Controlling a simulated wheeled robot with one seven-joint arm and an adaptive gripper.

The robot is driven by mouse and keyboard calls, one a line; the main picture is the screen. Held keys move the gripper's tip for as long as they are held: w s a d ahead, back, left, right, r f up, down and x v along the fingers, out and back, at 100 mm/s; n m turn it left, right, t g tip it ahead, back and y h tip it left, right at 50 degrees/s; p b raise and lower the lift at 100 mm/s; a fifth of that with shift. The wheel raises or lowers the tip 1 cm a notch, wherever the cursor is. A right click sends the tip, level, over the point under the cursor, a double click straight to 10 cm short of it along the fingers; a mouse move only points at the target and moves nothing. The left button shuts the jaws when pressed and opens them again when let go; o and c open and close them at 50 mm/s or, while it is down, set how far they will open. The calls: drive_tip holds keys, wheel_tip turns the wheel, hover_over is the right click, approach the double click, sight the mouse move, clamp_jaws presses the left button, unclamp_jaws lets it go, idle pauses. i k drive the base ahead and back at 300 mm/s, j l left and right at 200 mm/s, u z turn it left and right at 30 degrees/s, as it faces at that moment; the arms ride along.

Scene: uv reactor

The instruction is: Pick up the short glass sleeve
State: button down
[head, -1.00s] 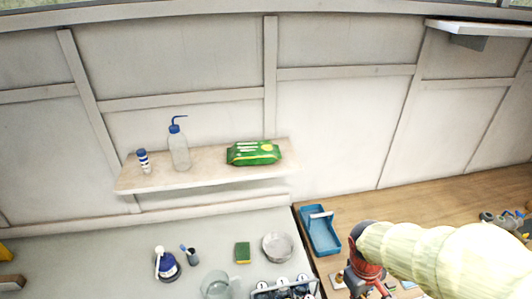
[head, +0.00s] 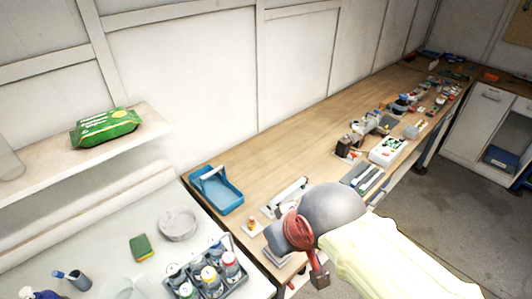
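I cannot make out the short glass sleeve for certain in the head view. A whitish elongated piece (head: 288,196) lies on the wooden bench (head: 262,160), but I cannot tell what it is. My gripper (head: 319,278) is at the lower middle, by the bench's front edge, at the end of my arm in a pale yellow cover. Its fingers are too small and unclear to show whether they are open or shut. My arm hides part of the bench front.
A blue tray (head: 232,202) sits at the bench's left end. A bottle caddy (head: 236,283), a metal bowl (head: 194,223) and a sponge (head: 141,247) stand on the grey counter. A white box (head: 387,150) and tools crowd the bench farther right. Floor is open at right.

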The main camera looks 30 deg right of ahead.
sight(291, 188)
drive_tip(key=z, duration=0.75)
